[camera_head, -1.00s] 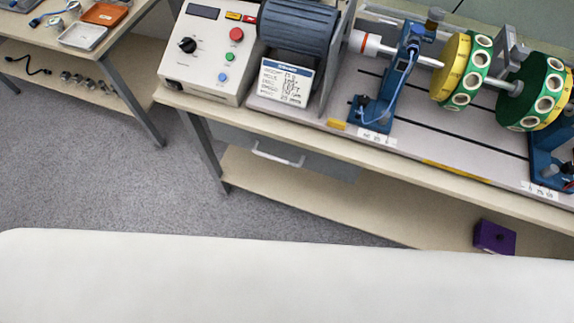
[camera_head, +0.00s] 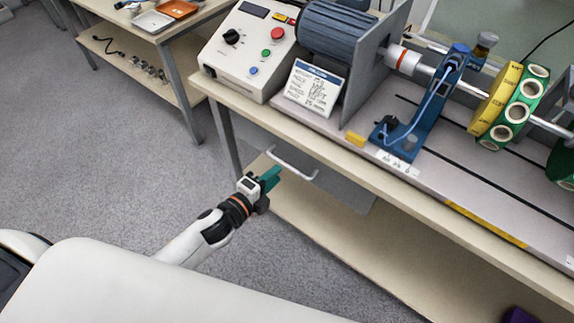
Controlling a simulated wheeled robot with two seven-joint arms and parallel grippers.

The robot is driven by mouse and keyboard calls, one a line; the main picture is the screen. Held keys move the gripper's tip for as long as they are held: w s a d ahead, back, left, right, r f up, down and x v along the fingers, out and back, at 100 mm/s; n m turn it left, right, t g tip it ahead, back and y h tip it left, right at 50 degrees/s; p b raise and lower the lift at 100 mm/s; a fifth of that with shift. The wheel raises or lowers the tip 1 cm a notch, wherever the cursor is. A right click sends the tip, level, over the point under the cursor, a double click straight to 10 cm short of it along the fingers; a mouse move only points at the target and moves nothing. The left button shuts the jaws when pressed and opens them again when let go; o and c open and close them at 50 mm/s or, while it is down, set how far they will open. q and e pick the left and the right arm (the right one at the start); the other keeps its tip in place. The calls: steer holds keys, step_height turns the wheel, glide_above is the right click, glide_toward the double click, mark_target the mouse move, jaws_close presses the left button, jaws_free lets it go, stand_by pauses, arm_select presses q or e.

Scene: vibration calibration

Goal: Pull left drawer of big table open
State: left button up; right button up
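The big table (camera_head: 232,100) stands across the right of the head view, with machinery on top. Its left drawer (camera_head: 335,182) is a grey front under the tabletop and looks closed. A white bar handle (camera_head: 291,165) is on the drawer front. My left gripper (camera_head: 272,176), with teal fingers, is just left of and below the handle, near its left end. I cannot tell whether it touches the handle or how far its fingers are apart. My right gripper is not in view.
A control box (camera_head: 248,50) with buttons, a motor (camera_head: 337,32) and a shaft with green and yellow discs (camera_head: 510,103) stand on the table. A lower shelf (camera_head: 340,240) runs beneath the drawer. A smaller table (camera_head: 183,32) stands at the upper left. Grey floor (camera_head: 90,160) is clear at left.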

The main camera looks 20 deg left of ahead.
mark_target(286, 164)
arm_select(q)
steer(key=x, duration=0.6)
steer(key=shift+c, duration=0.4)
jaws_close()
